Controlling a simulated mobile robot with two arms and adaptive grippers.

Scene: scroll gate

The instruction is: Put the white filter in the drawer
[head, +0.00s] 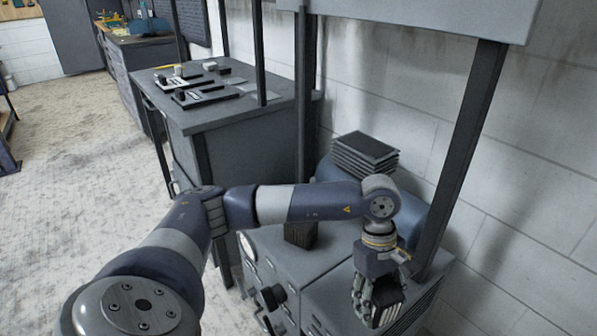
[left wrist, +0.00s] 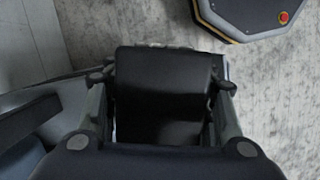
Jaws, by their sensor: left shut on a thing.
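My left gripper (head: 378,303) is above the right part of the grey cabinet (head: 318,257). It is shut on a dark block (head: 390,297). In the left wrist view the black block (left wrist: 163,90) fills the space between both fingers of the left gripper (left wrist: 161,82). I cannot make out a white filter in the gripper; the held block looks black. Small pale pieces (head: 209,66) lie on the far workbench, too small to identify. I cannot tell which cabinet front is the drawer. My right gripper is not in view.
A stack of dark plates (head: 364,153) sits on a blue-grey rounded body behind. Dark posts (head: 462,165) rise close to my arm. The workbench (head: 230,112) holds trays. The floor at left is clear.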

